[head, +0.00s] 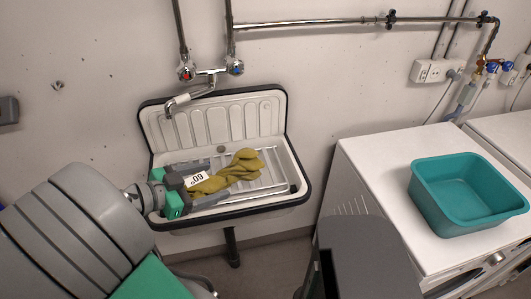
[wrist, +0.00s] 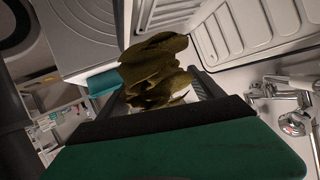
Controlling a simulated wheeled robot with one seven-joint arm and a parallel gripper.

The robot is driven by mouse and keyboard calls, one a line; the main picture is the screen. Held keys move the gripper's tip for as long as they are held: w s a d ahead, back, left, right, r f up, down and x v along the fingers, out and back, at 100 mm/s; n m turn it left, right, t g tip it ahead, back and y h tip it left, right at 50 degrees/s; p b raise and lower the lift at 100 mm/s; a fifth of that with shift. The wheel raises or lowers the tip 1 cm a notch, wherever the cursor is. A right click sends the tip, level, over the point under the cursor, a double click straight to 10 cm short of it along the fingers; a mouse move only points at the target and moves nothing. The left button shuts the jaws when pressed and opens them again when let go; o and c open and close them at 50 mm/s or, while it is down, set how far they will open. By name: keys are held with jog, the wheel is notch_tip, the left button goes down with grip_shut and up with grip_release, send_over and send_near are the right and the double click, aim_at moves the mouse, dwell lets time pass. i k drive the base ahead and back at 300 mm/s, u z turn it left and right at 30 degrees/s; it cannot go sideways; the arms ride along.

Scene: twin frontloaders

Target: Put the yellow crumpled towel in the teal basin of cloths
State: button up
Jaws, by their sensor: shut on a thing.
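The yellow crumpled towel (head: 229,173) is at the white wall sink, over its slatted rack, in the head view. My gripper (head: 205,178) reaches in from the left and is shut on the towel's left part. In the wrist view the towel (wrist: 155,72) bunches up between my fingers (wrist: 165,95). I cannot tell whether it still touches the rack. The teal basin (head: 466,199) stands on a white washing machine at the right. Its visible inside looks empty, with no cloths showing. A teal patch (wrist: 104,82) also shows in the wrist view, partly hidden by the towel.
The sink (head: 218,122) has a dark raised rim and a ribbed backsplash. A tap (head: 184,99) hangs over it, below wall pipes. The washing machine top (head: 385,160) is clear left of the basin. A floor gap separates sink and machine.

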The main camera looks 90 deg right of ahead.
aim_at(454, 205)
jog(key=z, duration=5)
